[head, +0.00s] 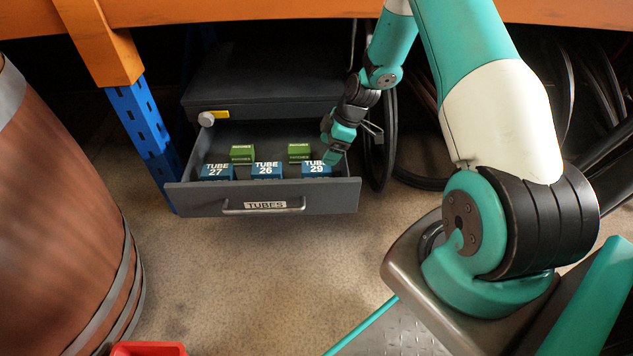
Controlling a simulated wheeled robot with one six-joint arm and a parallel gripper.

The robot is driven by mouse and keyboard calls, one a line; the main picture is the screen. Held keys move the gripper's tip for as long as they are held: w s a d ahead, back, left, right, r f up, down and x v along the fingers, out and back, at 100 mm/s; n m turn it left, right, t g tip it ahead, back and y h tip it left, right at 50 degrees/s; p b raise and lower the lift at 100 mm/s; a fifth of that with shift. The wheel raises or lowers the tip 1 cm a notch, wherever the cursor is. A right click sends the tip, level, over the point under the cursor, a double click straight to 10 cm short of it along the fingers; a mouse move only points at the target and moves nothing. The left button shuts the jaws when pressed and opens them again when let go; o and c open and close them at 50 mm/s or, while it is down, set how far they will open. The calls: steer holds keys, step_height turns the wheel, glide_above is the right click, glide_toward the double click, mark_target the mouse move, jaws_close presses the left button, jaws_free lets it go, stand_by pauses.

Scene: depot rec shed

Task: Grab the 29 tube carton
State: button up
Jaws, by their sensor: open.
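The blue carton marked TUBE 29 (316,168) stands at the right end of the front row in an open grey drawer (190,200) labelled TUBES. My gripper (331,156) is at the drawer's right side, just above and beside this carton, and overlaps its upper right part. The jaws are open. I cannot tell whether a fingertip touches the carton. Blue cartons marked TUBE 26 (267,171) and TUBE 27 (217,172) stand to its left in the same row, with gaps between them.
Two green boxes (242,154) (299,152) lie behind the blue cartons. A blue post (148,140) stands left of the drawer, and a brown barrel (60,220) farther left. Black hoses (378,150) hang close by on the right.

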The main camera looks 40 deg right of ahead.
mark_target(317, 166)
steer(key=b+x, duration=0.1)
steer(key=x, duration=0.3)
steer(key=shift+a+f, duration=0.15)
steer(key=shift+f, duration=0.2)
steer(key=b+x, duration=0.3)
steer(key=x, duration=0.2)
steer(key=shift+a+b, duration=0.25)
steer(key=shift+b, duration=0.1)
steer(key=c, duration=1.1)
